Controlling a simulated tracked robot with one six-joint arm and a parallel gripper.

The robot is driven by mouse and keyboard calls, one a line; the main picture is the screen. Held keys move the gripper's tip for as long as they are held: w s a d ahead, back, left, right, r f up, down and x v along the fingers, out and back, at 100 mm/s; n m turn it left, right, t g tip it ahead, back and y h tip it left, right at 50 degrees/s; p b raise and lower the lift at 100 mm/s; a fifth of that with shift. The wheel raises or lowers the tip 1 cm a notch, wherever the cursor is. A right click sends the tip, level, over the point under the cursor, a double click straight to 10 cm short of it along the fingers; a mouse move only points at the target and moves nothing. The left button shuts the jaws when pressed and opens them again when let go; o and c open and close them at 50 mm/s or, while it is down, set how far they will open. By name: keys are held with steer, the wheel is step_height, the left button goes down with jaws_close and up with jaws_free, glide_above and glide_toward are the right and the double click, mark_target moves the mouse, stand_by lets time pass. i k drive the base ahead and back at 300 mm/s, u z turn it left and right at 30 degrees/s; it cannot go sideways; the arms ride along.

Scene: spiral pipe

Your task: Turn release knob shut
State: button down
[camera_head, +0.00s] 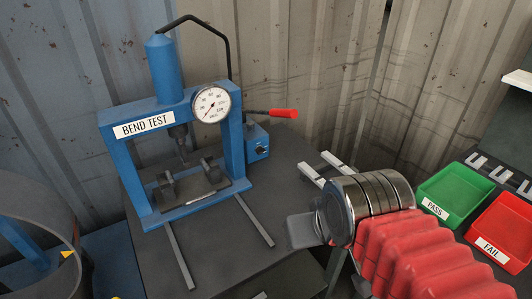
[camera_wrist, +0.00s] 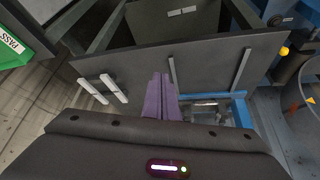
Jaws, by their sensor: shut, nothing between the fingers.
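The blue bend-test press (camera_head: 235,150) stands on a dark table in the head view, with a round dial gauge (camera_head: 211,104) at its top right. A blue pump box (camera_head: 254,143) sits against its right side, with a small dark release knob (camera_head: 261,150) on its front. A lever with a red grip (camera_head: 284,113) sticks out to the right. My gripper (camera_wrist: 160,80) shows purple fingers, shut and empty, in the wrist view. They are over the table, apart from the knob. The knob is not visible in the wrist view.
A green PASS tray (camera_head: 455,190) and a red FAIL tray (camera_head: 505,228) are at the right. Two pale bars (camera_head: 322,168) lie at the table's right edge. A corrugated wall (camera_head: 320,70) stands behind. The tabletop (camera_head: 240,245) before the press is mostly clear.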

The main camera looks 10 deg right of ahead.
mark_target(259, 151)
steer(key=u, duration=0.2)
steer(key=k, duration=0.6)
steer(key=u, duration=0.55)
steer(key=k, duration=0.7)
steer(key=u, duration=0.7)
steer(key=i, duration=1.4)
steer(key=z, duration=0.55)
